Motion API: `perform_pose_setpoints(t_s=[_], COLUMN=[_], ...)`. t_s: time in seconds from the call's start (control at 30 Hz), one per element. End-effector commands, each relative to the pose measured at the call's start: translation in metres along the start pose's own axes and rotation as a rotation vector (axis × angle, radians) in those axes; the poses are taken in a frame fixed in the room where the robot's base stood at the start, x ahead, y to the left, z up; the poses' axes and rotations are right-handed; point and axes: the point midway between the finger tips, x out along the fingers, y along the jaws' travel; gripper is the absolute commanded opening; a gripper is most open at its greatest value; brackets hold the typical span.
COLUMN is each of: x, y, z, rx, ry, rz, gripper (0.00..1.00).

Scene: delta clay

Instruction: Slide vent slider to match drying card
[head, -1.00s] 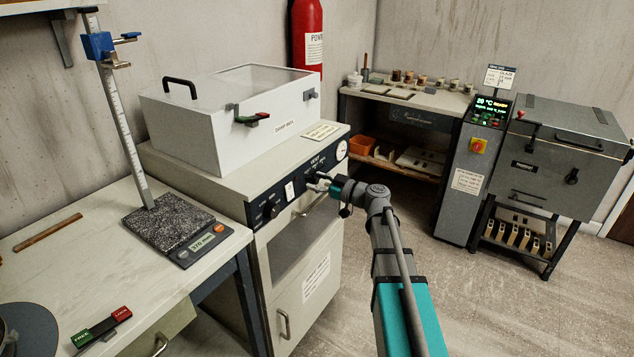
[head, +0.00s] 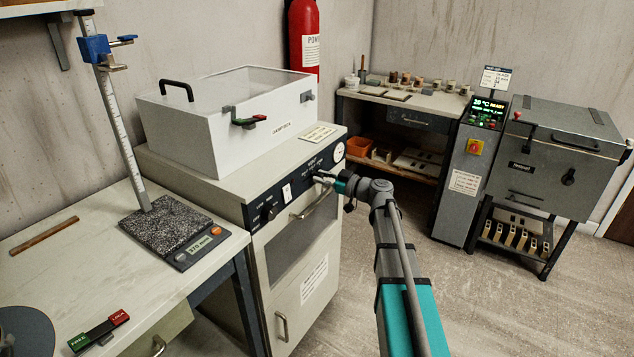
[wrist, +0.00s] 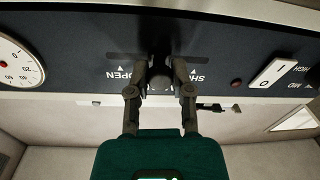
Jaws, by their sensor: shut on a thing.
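The vent slider (wrist: 161,46) is a dark knob on the black panel of the grey cabinet, mostly hidden by my fingers. My gripper (wrist: 160,65) is shut on it, and in the head view my gripper (head: 320,177) reaches the panel from the right. In the upside-down wrist view, the slider's slot (wrist: 121,55) shows on both sides, with OPEN (wrist: 117,75) to the left and SHUT (wrist: 196,77) to the right. The slider stands between the two words, around mid-slot. A pale card (head: 318,134) lies on the cabinet top; its print is too small to read.
A round gauge (head: 338,151) sits at the panel's right end, and a white rocker switch (head: 287,193) is left of my gripper. A door handle (head: 312,207) is just below. A white damp box (head: 230,118) stands on the cabinet.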

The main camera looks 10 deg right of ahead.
Motion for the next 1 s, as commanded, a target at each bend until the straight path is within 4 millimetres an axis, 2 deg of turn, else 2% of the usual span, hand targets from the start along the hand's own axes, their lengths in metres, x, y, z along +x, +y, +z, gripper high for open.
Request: perform_pose_setpoints(t_s=[0.23, 0.27, 0.43, 0.83, 1.0], x=[0.0003, 0.0002, 0.0002, -0.0007, -0.0070], y=[-0.0004, -0.0004, -0.0005, -0.0006, -0.0008], z=[-0.0001, -0.0001, -0.0001, -0.0001, -0.0001], rx=[0.000, 0.000, 0.000, 0.000, 0.000], ry=[0.001, 0.001, 0.000, 0.000, 0.000], rz=[-0.001, -0.001, -0.001, -0.001, 0.000], gripper=[0.00, 0.32, 0.64, 0.65, 0.65])
